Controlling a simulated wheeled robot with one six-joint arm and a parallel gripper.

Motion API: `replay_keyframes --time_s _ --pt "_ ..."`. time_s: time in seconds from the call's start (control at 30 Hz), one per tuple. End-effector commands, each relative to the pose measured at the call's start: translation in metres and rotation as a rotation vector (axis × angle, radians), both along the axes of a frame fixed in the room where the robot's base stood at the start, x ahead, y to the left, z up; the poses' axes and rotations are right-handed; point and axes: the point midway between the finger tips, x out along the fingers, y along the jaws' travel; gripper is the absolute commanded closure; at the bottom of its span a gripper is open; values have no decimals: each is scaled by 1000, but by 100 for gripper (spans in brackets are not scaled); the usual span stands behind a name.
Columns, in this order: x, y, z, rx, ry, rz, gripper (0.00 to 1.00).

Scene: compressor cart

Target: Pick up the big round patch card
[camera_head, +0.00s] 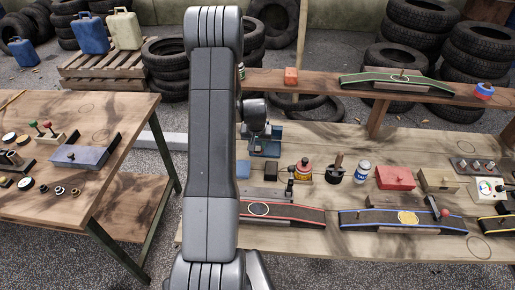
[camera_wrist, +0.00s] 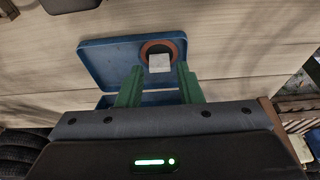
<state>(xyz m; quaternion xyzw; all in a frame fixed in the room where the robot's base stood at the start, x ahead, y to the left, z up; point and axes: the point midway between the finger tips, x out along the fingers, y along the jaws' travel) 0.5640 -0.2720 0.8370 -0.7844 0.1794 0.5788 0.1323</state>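In the wrist view, a round piece with a reddish-brown rim and dark middle (camera_wrist: 179,46), probably the big round patch card, lies against a shallow blue tin or tray (camera_wrist: 104,52). A small pale square (camera_wrist: 159,62) covers part of its near side; I cannot tell whether it belongs to it. My gripper (camera_wrist: 160,74) has two green fingers spread apart, one on each side of the pale square, with no visible contact. In the head view, a blue thing (camera_head: 265,148), probably the same tin, stands at the bench's back left.
A raised shelf (camera_head: 325,88) runs behind. Another table (camera_head: 50,210) with small parts stands left. Tyres (camera_head: 480,45) are stacked behind.

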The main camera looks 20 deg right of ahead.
Motion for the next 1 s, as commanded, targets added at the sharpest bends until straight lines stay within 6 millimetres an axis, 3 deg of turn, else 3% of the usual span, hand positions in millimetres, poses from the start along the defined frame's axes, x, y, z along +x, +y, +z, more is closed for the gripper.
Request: replay_keyframes --time_s 0.17,0.43,0.6,1.0 --pt "3 -2 -12 0 1 0 67" --pt "4 -2 -15 0 -1 0 67" --pt "4 -2 -14 0 0 0 99" --pt "4 -2 -13 0 0 0 100"
